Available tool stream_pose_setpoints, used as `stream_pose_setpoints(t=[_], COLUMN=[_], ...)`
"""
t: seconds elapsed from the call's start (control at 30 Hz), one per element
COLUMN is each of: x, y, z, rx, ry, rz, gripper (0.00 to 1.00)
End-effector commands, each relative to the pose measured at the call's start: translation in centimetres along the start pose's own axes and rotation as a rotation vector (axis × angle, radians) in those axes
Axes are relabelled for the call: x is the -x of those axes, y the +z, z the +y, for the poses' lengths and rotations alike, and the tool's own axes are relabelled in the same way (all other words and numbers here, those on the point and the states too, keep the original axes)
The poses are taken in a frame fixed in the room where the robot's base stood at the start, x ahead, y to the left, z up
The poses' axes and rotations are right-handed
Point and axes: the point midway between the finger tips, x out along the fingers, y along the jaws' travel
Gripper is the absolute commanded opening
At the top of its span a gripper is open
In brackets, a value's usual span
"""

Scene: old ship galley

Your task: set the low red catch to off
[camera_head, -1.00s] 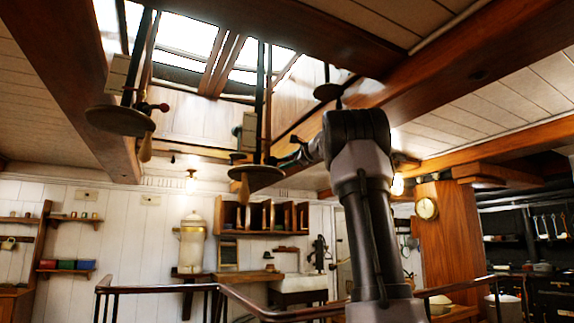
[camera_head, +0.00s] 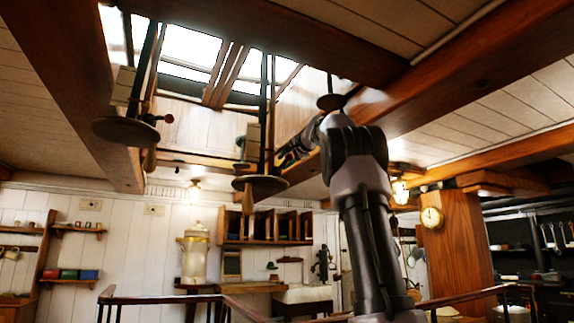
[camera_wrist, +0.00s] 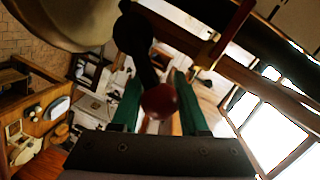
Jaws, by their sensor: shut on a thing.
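In the wrist view the red ball knob (camera_wrist: 160,101) of a dark lever (camera_wrist: 137,45) sits between the two green fingers of my gripper (camera_wrist: 157,84). My gripper is shut on this red catch. The lever slants from the knob up and left to a dark round pivot. In the head view my gripper (camera_head: 285,158) is beside the rod of the lower hanging fitting, just above its round plate (camera_head: 260,184). The knob cannot be made out there. I cannot tell which setting the catch is in.
A second hanging fitting with a round plate (camera_head: 126,132) and its own red knob (camera_head: 167,118) is at the left. A small plate (camera_head: 331,102) hangs near my arm. Ceiling beams (camera_head: 455,75) frame the skylight. A dark rail (camera_head: 160,299) runs below.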

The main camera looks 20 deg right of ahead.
Motion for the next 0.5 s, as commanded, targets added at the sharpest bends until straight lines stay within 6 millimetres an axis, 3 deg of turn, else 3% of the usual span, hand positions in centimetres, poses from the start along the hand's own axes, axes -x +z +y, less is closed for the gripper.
stream_pose_setpoints(t=[0.5], x=[-0.04], y=[0.57], z=[-0.61], rx=[0.120], ry=[0.019], rz=[0.011], gripper=[0.00])
